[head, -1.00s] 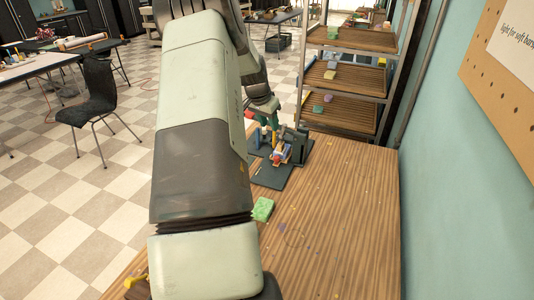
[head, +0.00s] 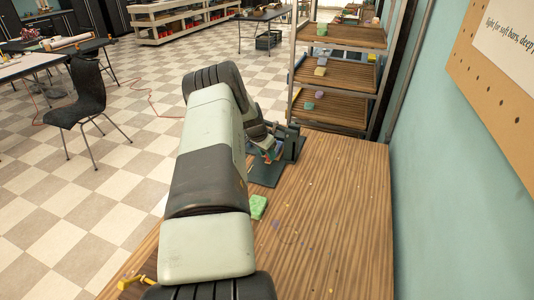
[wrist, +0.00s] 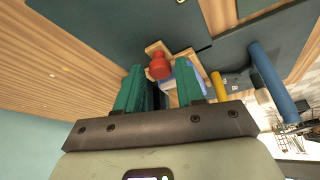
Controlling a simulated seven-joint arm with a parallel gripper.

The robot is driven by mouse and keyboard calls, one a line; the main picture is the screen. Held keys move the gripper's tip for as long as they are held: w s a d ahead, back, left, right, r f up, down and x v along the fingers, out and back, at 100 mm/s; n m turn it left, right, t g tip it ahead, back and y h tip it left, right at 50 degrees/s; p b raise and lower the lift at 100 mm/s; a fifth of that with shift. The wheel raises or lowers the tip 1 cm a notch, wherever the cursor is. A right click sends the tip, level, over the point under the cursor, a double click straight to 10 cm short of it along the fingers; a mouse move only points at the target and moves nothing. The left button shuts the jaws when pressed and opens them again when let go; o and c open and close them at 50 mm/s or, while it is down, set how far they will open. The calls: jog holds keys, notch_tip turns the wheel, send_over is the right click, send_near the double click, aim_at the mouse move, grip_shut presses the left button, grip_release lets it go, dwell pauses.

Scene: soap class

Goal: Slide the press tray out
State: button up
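The press (head: 287,150), with a dark base plate (head: 265,173), stands at the far end of the wooden bench, partly hidden by my arm. In the wrist view a red knob (wrist: 160,67) sits by light wooden pieces and a pale blue part (wrist: 178,83) over the dark base (wrist: 125,28). I cannot tell for sure which part is the tray. My gripper (wrist: 160,68) has its green fingers apart, one on each side of the red knob, with no clear contact. In the head view my gripper (head: 268,152) is at the press, its fingers hard to make out.
In the wrist view a blue cylinder (wrist: 270,82) and a yellow one (wrist: 218,86) stand right of my fingers. A green block (head: 258,207) lies on the bench (head: 325,220), whose right side is mostly clear. A shelf rack (head: 335,75) stands behind the press.

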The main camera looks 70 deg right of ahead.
jog(key=shift+f, duration=0.15)
jog(key=shift+c, duration=0.5)
grip_shut()
jog(key=a, duration=1.2)
jog(key=shift+a, duration=0.25)
grip_release()
jog(key=shift+a, duration=0.1)
jog(key=shift+o, duration=0.5)
